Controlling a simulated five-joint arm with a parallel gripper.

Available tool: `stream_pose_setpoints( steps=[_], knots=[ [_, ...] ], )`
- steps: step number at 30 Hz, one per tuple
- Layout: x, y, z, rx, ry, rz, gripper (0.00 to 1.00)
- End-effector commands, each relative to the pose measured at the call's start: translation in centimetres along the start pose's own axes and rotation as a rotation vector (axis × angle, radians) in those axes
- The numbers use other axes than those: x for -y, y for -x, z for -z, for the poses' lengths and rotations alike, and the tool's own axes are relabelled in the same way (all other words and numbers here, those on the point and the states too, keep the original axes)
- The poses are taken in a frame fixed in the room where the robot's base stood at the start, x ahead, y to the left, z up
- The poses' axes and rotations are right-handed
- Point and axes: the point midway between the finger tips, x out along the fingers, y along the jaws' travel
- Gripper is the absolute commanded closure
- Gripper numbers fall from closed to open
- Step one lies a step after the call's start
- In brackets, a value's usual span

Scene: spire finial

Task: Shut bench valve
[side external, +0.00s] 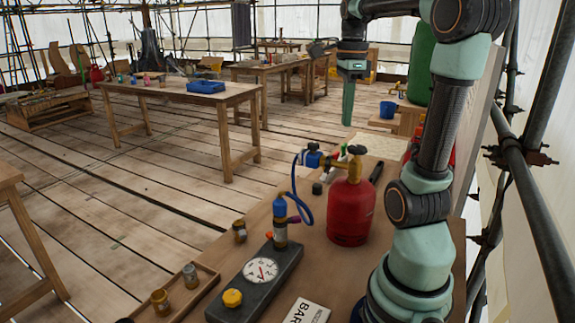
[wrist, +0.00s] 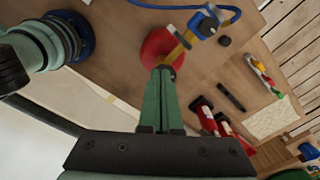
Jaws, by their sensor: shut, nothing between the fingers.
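My gripper (side external: 348,118) hangs above the bench, pointing down, with its fingers together and empty. In the wrist view its fingertips (wrist: 161,74) overlap the red gas cylinder (wrist: 158,43), but in the side view they are clearly above and apart from it. The red cylinder (side external: 351,208) stands upright with a brass valve (side external: 354,168) on top. A blue regulator (side external: 313,157) sits beside that valve, and a blue hose (side external: 304,205) runs from it to a blue-topped upright fitting (side external: 280,215) on the gauge box. I cannot tell which fitting is the bench valve.
The dark gauge box (side external: 258,285) carries a white dial and a yellow knob (side external: 232,298). Small jars (side external: 190,275) stand at the bench's left. A black marker (wrist: 231,97), a black cap (wrist: 225,41) and red-bodied items (wrist: 206,118) lie near the cylinder.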

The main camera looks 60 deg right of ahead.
Motion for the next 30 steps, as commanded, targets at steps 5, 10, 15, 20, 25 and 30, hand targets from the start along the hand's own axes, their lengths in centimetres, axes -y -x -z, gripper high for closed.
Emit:
stream_pose_setpoints(
  steps=[5, 10, 15, 20, 25, 30],
  knots=[
    [-0.2, -0.1, 0.1, 0.000, -0.092, -0.001, 1.00],
    [-0.3, -1.5, 0.1, -0.001, -0.099, -0.004, 1.00],
    [-0.3, -3.6, 0.1, -0.001, -0.098, -0.004, 1.00],
    [-0.3, -5.4, 0.1, -0.001, -0.097, -0.004, 1.00],
    [-0.2, -6.5, 0.1, 0.000, -0.096, -0.002, 1.00],
    [-0.2, -6.8, 0.1, 0.000, -0.096, 0.000, 1.00]
  ],
)
